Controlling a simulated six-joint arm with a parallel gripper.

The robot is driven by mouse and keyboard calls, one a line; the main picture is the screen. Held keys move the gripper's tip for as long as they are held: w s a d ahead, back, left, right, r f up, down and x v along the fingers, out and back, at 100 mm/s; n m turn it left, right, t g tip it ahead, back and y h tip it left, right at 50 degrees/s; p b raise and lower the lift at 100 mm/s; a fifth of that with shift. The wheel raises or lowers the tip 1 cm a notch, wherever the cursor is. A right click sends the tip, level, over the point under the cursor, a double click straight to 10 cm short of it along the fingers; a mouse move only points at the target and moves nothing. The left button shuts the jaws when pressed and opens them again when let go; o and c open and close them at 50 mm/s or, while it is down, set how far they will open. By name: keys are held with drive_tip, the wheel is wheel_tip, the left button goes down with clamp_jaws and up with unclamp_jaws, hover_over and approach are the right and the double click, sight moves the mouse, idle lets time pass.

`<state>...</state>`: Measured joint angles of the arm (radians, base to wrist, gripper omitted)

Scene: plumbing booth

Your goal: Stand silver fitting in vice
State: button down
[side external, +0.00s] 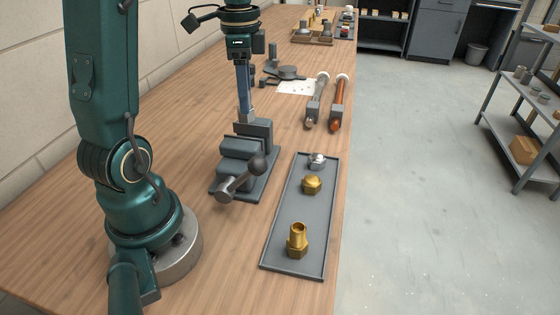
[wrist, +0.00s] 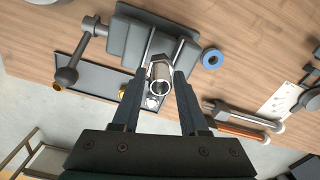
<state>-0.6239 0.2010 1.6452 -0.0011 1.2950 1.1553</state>
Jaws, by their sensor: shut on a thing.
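A silver fitting (wrist: 161,78), a hollow tube with its open end facing the wrist camera, is between the fingertips of my gripper (wrist: 164,72). My gripper is shut on it. The grey vice (wrist: 133,38) is just past the fingertips, with its handle at the left in the wrist view. In the side view the vice (side external: 240,160) stands on the bench and my gripper (side external: 243,118) points down over its back part. The held fitting is hidden there. I cannot tell whether it touches the vice jaws.
A grey tray (side external: 288,215) right of the vice holds a brass fitting (side external: 298,241), a brass cap (side external: 312,184) and another silver piece (side external: 317,160). Two wrenches (side external: 338,105) lie behind the tray. A blue ring (wrist: 212,59) lies beside the vice. Bare bench lies in front.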

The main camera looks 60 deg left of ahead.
sight(247, 118)
drive_tip(key=shift+f, duration=2.65)
drive_tip(key=shift+f, duration=0.1)
drive_tip(key=shift+c, duration=0.8)
unclamp_jaws()
drive_tip(key=shift+f, duration=0.1)
drive_tip(key=shift+o, duration=0.4)
drive_tip(key=shift+r, duration=2.6)
